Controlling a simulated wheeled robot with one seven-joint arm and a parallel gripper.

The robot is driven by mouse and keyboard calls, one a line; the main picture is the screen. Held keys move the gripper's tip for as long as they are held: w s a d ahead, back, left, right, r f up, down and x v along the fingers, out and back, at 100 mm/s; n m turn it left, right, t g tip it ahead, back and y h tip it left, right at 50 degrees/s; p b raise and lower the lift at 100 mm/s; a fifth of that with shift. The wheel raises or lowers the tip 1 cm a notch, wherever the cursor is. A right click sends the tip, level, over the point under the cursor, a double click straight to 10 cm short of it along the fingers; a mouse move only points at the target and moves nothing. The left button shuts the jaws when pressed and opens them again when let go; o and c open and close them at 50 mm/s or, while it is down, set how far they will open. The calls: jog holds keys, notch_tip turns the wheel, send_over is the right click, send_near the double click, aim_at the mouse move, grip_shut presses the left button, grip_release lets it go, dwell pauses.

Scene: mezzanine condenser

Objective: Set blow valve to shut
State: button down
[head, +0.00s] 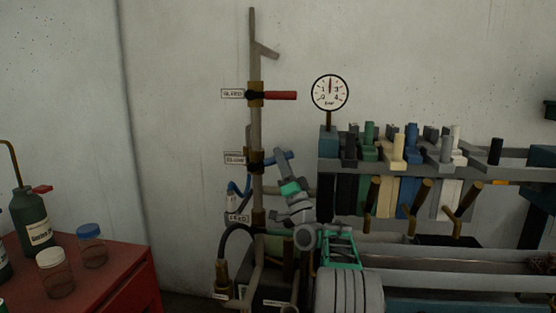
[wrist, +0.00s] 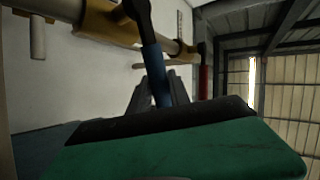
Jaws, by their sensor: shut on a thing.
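A vertical pipe (head: 254,50) carries brass valves with small tags. The middle valve (head: 255,160) has a blue lever (head: 281,155) that points right and slightly up from its brass body. Its tag (head: 235,158) is too small to read surely, so I cannot confirm it is the blow valve. My gripper (head: 287,163) is at this lever. In the wrist view, the blue lever (wrist: 158,75) runs from the brass body (wrist: 120,28) down between my grey fingers (wrist: 160,95), which are shut on it. The fingertips are partly hidden by the green and black gripper body.
A red lever (head: 281,95) sticks out level to the right on the valve above. A red cabinet (head: 130,265) with bottles and jars is left. Hoses (head: 235,232) hang below the valves.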

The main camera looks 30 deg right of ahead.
jog(key=c, duration=1.2)
grip_release()
jog(key=shift+s+f, duration=0.2)
jog(key=shift+f, duration=0.05)
jog(key=s+a+b, duration=0.1)
jog(key=s+b, duration=0.2)
jog(key=s, duration=0.9)
jog(key=shift+s+a+f, duration=0.15)
jog(key=shift+s, duration=0.05)
jog(key=shift+c, duration=0.3)
